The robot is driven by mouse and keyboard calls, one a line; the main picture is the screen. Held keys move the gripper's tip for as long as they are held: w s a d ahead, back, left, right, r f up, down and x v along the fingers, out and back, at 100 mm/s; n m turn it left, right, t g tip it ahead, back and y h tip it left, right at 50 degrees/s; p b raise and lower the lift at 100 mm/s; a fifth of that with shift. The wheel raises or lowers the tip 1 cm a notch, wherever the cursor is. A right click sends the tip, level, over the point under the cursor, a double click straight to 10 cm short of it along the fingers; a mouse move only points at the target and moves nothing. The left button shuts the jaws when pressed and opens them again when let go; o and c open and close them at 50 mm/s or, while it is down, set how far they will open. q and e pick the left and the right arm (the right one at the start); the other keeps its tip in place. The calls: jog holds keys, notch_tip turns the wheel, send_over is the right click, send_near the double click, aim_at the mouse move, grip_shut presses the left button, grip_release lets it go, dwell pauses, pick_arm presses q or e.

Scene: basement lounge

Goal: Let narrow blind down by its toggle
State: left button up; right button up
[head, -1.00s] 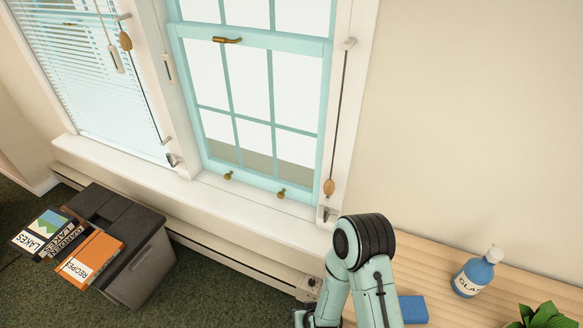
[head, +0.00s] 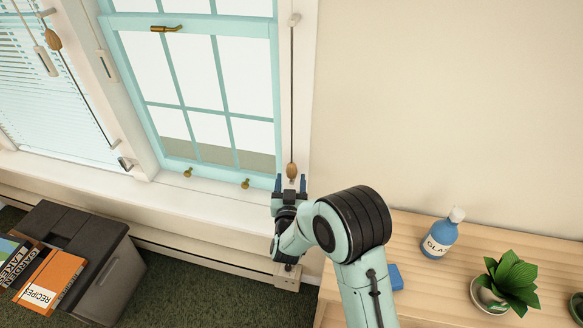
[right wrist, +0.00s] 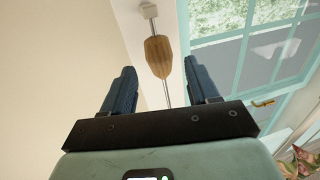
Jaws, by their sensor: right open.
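A wooden toggle (head: 291,170) hangs low on a dark cord (head: 292,90) along the right frame of the teal window (head: 205,80). My right gripper (head: 291,184) is open just below the toggle, its two dark fingers pointing up toward it. In the right wrist view the toggle (right wrist: 158,57) shows in line with the gap between the open fingers (right wrist: 160,72), and nothing is gripped. No blind shows in the visible part of this window. A second wooden toggle (head: 53,40) hangs at the left window, where a slatted blind (head: 60,100) is down. My left gripper is out of view.
A wooden top (head: 415,265) at the right holds a blue bottle (head: 440,236), a blue block (head: 396,277) and a potted plant (head: 510,280). A dark bin (head: 110,280) with books (head: 50,280) stands at the lower left. The white sill (head: 180,200) is clear.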

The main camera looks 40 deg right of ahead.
aim_at(291, 174)
jog(key=x, duration=0.5)
jog(key=shift+w+d+p, duration=0.1)
jog(key=shift+p, duration=0.3)
grip_shut()
